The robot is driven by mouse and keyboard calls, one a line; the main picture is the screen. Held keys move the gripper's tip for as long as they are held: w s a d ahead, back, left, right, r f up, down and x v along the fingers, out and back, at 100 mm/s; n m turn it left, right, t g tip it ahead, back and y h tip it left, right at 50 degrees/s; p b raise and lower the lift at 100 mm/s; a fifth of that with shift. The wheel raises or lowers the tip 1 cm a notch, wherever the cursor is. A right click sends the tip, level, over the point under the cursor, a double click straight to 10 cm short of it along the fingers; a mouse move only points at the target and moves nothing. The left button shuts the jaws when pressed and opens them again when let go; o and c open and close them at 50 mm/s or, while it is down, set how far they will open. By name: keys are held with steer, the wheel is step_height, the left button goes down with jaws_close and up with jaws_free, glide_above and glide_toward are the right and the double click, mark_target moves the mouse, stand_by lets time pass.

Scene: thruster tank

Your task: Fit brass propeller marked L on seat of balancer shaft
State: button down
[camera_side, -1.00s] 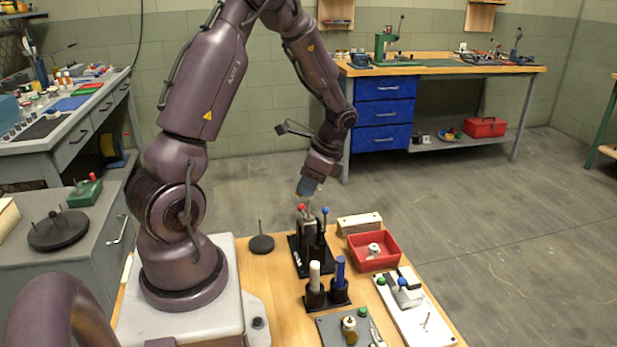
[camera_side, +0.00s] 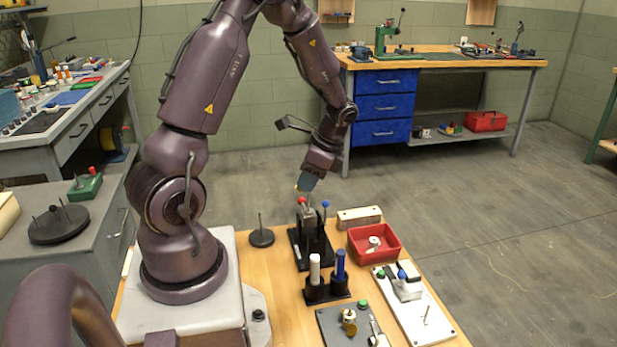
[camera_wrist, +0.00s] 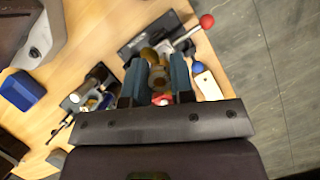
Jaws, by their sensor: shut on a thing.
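My gripper (camera_wrist: 156,85) has blue fingers and is shut on a small brass-coloured piece (camera_wrist: 158,77), which appears to be the brass propeller. No L mark is readable. In the side view, my gripper (camera_side: 304,184) points down just above a dark stand (camera_side: 312,243) with a red knob and a blue knob, which looks like the balancer. A thin upright part shows under the fingertips. I cannot tell whether the held piece touches it. The seat is not clear in either view. The stand's red knob (camera_wrist: 206,21) and blue knob (camera_wrist: 197,69) also show in the wrist view.
A red tray (camera_side: 352,246) holding a small pale part and a wooden block (camera_side: 359,217) stand right of the stand. A dark disc with a pin (camera_side: 261,238) is to the left. Two black holders (camera_side: 327,291), a grey plate (camera_side: 330,327) and a white board (camera_side: 424,325) lie in front.

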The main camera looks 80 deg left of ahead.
mark_target(309, 210)
steer(key=shift+f, duration=0.3)
steer(key=shift+f, duration=0.4)
steer(key=shift+f, duration=0.2)
stand_by(0.5)
steer(key=shift+f, duration=0.45)
steer(key=shift+f, duration=0.25)
steer(key=shift+f, duration=0.45)
steer(key=shift+f, duration=0.7)
stand_by(0.4)
